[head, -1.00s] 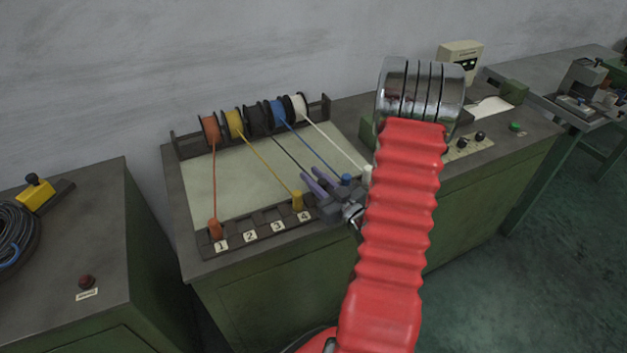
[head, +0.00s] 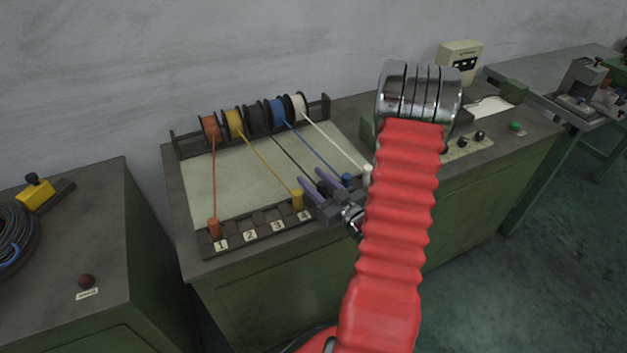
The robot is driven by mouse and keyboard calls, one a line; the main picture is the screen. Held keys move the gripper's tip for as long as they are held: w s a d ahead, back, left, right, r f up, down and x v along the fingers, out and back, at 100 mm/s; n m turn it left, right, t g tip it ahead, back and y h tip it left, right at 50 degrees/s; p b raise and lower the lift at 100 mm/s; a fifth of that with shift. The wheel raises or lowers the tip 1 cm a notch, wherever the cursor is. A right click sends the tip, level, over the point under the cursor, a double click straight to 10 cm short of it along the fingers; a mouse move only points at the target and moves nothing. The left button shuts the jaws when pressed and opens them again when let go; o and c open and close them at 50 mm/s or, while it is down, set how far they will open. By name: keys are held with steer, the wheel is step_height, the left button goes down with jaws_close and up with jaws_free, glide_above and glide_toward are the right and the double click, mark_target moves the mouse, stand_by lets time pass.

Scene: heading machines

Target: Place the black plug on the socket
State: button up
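The black spool (head: 257,121) sits mid-rack, and its black wire (head: 290,154) runs down to my gripper (head: 322,185). My gripper's purple fingers are over the right part of the dark socket strip (head: 252,232). The black plug cannot be made out; it is hidden at or between the fingers. Whether they are closed on it is unclear. The orange plug (head: 214,229) stands by label 1, the yellow plug (head: 297,200) near label 4. The blue plug (head: 347,181) and white plug (head: 367,174) stand right of the gripper.
The orange (head: 210,130), yellow (head: 234,124), blue (head: 278,112) and white (head: 298,104) spools line the rack at the back. Their wires stretch across the pale board (head: 232,180). A left bench (head: 75,235) holds a cable coil (head: 16,238). The bench front edge lies below the strip.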

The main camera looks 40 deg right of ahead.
steer(key=shift+r, duration=0.15)
steer(key=shift+s+a, duration=0.2)
steer(key=shift+s, duration=1.8)
steer(key=shift+s+a, duration=0.15)
steer(key=shift+s, duration=1.85)
steer(key=shift+s+a, duration=0.2)
steer(key=shift+s, duration=1.8)
